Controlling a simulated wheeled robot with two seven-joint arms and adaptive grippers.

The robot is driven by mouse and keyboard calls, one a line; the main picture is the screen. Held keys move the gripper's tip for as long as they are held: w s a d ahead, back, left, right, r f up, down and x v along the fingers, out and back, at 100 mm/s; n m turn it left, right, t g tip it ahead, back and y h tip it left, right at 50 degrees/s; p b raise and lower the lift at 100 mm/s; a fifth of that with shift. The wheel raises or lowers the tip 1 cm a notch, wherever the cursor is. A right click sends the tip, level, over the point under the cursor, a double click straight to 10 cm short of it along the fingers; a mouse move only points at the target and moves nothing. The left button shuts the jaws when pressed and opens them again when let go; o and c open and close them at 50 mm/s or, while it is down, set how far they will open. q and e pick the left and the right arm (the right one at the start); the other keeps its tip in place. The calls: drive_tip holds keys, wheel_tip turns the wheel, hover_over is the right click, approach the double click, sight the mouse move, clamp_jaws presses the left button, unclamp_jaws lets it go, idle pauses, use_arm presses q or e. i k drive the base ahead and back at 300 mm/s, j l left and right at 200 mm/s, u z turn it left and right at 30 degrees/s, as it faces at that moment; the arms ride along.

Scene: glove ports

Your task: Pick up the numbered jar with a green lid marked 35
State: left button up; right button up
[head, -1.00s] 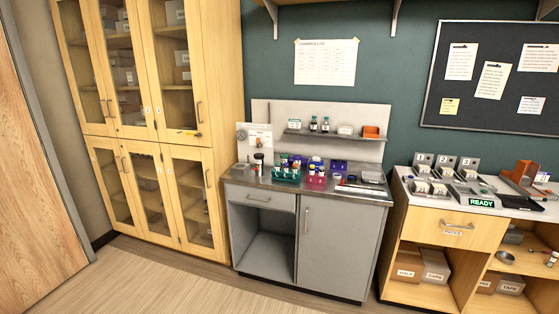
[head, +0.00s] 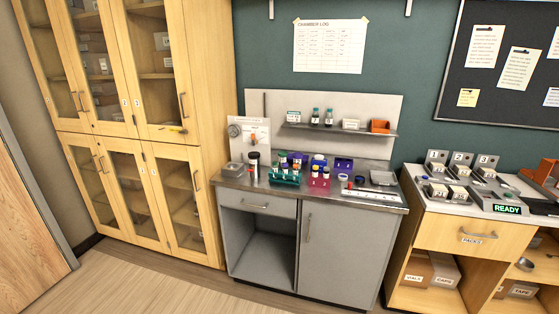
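No jar with a green lid marked 35 can be made out at this distance. On the grey bench (head: 240,184), a teal rack (head: 284,178) and a pink rack (head: 319,182) hold small capped vessels, too small to read. Two small bottles with dark teal or green caps (head: 315,117) stand on the wall shelf (head: 345,131) above the bench; no number is legible on them. A dark-capped container (head: 254,160) stands at the bench's left. Neither of my grippers is in view.
A tall wooden cabinet with glass doors (head: 137,139) stands left of the bench. A wooden counter (head: 463,234) at the right bears numbered holders (head: 460,163) and a READY sign (head: 507,209). The floor (head: 160,288) in front is clear.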

sight(282, 155)
drive_tip(key=i+l+z, duration=0.1)
drive_tip(key=i+l, duration=0.15)
drive_tip(key=i, duration=0.15)
drive_tip(key=i+l, duration=0.2)
drive_tip(key=i, duration=0.2)
drive_tip(key=i+l+z, duration=0.15)
drive_tip(key=i, duration=0.3)
drive_tip(key=i+l+z, duration=0.1)
drive_tip(key=i+l, duration=0.15)
drive_tip(key=i, duration=0.15)
